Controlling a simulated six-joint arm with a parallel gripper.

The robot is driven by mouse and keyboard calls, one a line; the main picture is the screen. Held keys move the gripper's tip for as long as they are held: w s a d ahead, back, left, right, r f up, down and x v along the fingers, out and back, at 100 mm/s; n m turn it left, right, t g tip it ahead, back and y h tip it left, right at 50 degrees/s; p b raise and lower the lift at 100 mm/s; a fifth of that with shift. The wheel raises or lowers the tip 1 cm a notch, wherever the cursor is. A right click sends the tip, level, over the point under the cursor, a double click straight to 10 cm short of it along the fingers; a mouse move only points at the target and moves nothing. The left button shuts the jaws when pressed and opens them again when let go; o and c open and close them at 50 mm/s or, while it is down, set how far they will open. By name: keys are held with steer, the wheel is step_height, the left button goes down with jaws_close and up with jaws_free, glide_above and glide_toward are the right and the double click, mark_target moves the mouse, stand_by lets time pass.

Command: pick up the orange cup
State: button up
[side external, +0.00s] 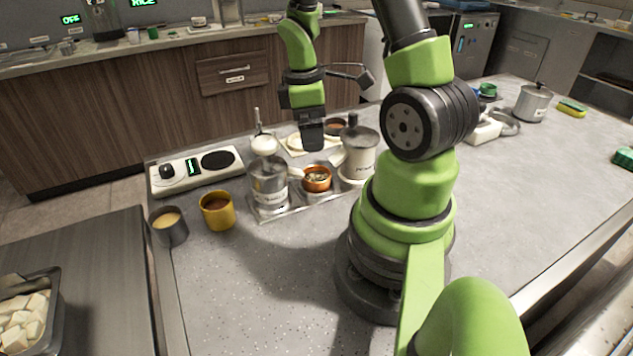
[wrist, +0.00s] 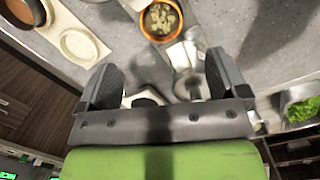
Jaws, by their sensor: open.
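The orange cup (side external: 318,187) stands upright between two metal canisters in the side external view, with chunky pale-green contents inside. It also shows at the top of the wrist view (wrist: 144,28), just beyond my fingertips. My gripper (side external: 312,138) hangs above and slightly behind the cup, apart from it. In the wrist view my gripper (wrist: 165,78) has its two dark fingers spread wide, with nothing held between them. The cup lies outside the gap between the fingers.
Metal canisters (side external: 268,192) and (side external: 358,165) flank the cup closely. A yellow cup (side external: 217,213) and a grey cup (side external: 169,232) stand to the left, by a white appliance (side external: 180,182). A pale plate (side external: 298,143) lies behind. The front counter is clear.

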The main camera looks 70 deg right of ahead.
glide_toward(316, 171)
steer(key=shift+s+a+f, duration=0.85)
steer(key=shift+a+f, duration=0.1)
step_height(316, 171, down, 4)
steer(key=shift+w+a+f, duration=0.1)
steer(key=shift+a, duration=0.05)
steer(key=shift+f, duration=1.05)
steer(key=c, duration=1)
steer(key=shift+r, duration=0.15)
